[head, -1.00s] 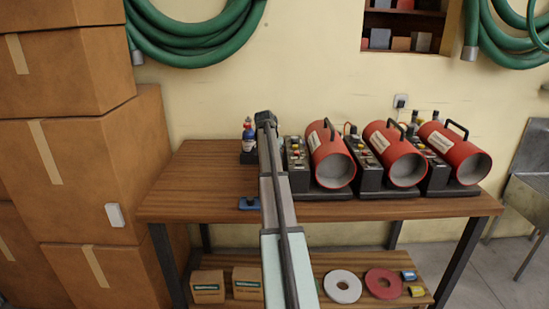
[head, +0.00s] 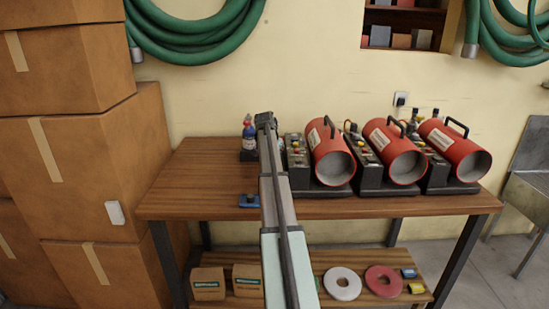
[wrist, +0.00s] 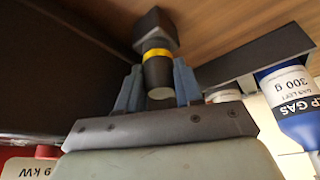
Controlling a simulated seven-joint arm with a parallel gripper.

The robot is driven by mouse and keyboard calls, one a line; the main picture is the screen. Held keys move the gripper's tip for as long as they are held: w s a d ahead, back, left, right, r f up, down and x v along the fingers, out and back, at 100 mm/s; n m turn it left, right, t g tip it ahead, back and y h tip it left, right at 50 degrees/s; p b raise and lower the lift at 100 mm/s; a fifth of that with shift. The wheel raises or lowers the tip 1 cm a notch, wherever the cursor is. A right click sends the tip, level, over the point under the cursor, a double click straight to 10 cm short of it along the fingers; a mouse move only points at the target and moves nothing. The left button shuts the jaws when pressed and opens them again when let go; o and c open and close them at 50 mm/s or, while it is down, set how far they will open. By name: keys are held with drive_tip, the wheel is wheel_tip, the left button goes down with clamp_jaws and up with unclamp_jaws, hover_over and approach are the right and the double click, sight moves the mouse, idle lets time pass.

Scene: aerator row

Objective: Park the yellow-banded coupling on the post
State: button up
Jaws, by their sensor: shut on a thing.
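The yellow-banded coupling (wrist: 157,55) is a dark, short cylinder with a yellow ring and a wider dark block-like end. In the wrist view it sits between the two blue-grey fingers of my gripper (wrist: 157,82), which is shut on it. The wide end points away from the palm, towards the wooden tabletop (wrist: 215,22); whether it touches anything is not clear. In the head view my arm hides the fingers and the coupling. A small blue piece with a dark top (head: 249,201) lies at the table's front edge, left of my arm. I cannot identify the post for sure.
A blue gas bottle (wrist: 300,105) stands close to my gripper, on a dark base (wrist: 235,60); it also shows in the head view (head: 248,138). Red heaters (head: 328,152) with dark control boxes stand in a row to the right. The table's left part (head: 190,180) is clear.

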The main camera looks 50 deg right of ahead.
drive_tip(key=shift+f, duration=0.4)
drive_tip(key=o, duration=1.2)
drive_tip(key=shift+r, duration=0.1)
drive_tip(key=shift+r, duration=3.45)
